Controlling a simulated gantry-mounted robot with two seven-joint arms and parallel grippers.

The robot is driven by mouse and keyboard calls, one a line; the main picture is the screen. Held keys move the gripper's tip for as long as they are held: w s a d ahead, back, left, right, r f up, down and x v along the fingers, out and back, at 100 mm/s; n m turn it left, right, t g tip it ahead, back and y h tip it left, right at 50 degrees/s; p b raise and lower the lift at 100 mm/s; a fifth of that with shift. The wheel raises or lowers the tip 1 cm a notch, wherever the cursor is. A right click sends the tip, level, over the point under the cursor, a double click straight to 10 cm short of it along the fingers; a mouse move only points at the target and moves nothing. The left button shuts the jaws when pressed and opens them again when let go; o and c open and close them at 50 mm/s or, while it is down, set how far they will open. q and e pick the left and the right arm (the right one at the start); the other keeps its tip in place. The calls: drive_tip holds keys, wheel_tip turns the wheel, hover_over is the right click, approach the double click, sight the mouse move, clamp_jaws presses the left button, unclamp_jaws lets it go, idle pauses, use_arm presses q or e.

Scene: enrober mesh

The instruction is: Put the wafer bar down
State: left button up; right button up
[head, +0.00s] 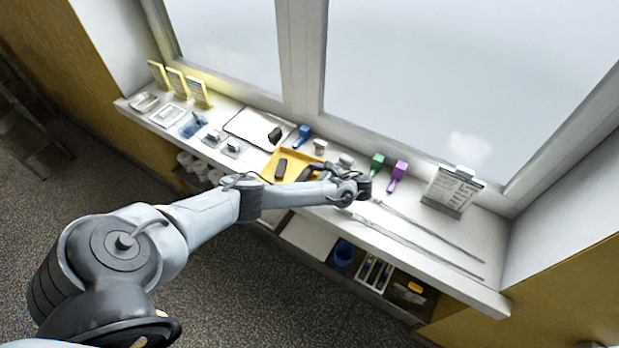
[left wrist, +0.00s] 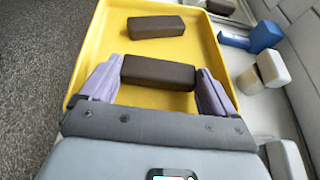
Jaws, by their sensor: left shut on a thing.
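A dark brown wafer bar (left wrist: 158,73) is between the two pale purple fingertips of my left gripper (left wrist: 158,85), which is shut on it. The held bar is over the yellow tray (left wrist: 100,52); I cannot tell whether it touches the tray floor. A second brown bar (left wrist: 156,27) lies in the tray beyond it, apart and roughly parallel. In the head view the yellow tray (head: 270,172) sits on the white sill with the second bar (head: 281,169) inside, and my left gripper is small and partly hidden by its wrist. My right gripper is not in view.
A dark block (head: 275,133) lies on a white tray (head: 243,124) behind. A blue-handled tool (head: 303,134) and pale blocks (head: 319,146) stand close beside the yellow tray. Green (head: 377,163) and purple (head: 398,172) tools and long thin rods (head: 425,237) are to the right.

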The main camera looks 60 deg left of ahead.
use_arm(q)
drive_tip(key=shift+f, duration=0.1)
drive_tip(key=shift+f, duration=0.25)
drive_tip(key=o, duration=0.5)
drive_tip(key=shift+d+r, duration=0.1)
drive_tip(key=shift+r, duration=0.2)
drive_tip(key=p+v, duration=0.4)
drive_tip(key=v, duration=0.6)
drive_tip(key=shift+w+d+r, duration=0.15)
drive_tip(key=shift+d+r, duration=0.05)
drive_tip(key=shift+r, duration=0.1)
drive_tip(key=shift+w+d+r, duration=0.15)
drive_tip(key=shift+w+d, duration=0.1)
drive_tip(key=shift+d, duration=0.25)
